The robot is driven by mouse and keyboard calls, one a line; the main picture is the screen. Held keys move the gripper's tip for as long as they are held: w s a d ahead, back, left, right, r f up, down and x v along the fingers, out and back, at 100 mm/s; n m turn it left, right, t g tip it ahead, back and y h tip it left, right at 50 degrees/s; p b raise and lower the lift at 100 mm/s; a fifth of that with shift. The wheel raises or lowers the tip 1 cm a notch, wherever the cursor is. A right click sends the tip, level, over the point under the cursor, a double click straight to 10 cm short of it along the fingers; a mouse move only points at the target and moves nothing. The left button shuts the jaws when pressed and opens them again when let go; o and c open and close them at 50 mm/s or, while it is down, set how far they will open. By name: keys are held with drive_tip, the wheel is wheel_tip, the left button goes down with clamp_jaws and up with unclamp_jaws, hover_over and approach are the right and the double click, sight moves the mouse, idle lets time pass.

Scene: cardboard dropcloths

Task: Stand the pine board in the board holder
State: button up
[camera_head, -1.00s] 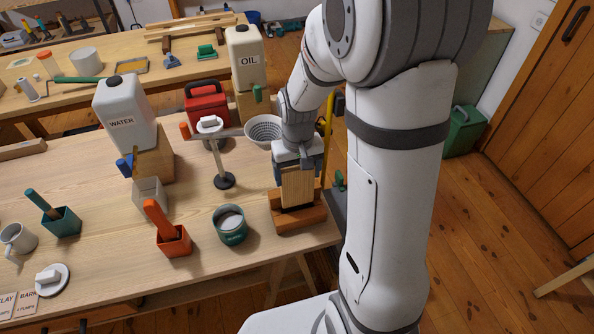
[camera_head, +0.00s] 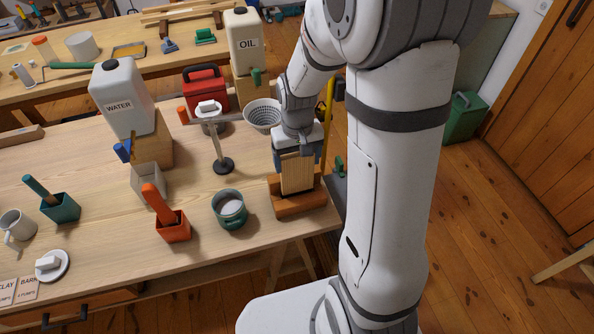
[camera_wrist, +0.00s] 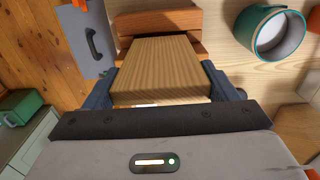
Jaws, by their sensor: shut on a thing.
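The pine board (camera_head: 297,175), a light wooden slab, is upright between the fingers of my gripper (camera_head: 298,155). In the wrist view the board (camera_wrist: 160,65) fills the space between the two dark blue fingers of my gripper (camera_wrist: 160,88). The orange-brown wooden board holder (camera_head: 300,205) sits at the table's right front corner. The board's lower end is at the holder, behind its front bar in the head view. The holder (camera_wrist: 150,22) also shows beyond the board in the wrist view. The lower edge is hidden, so I cannot tell how deep it sits.
A teal pot (camera_head: 230,208) stands just left of the holder, with an orange box (camera_head: 173,228) further left. A grey-white colander (camera_head: 263,115) and a stand (camera_head: 222,165) are behind. The table's right edge is close to the holder.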

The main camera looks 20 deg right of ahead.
sight(298, 154)
drive_tip(key=shift+f+b, duration=1.95)
drive_tip(key=shift+f, duration=0.45)
drive_tip(key=o, duration=1.3)
drive_tip(key=shift+r, duration=3.95)
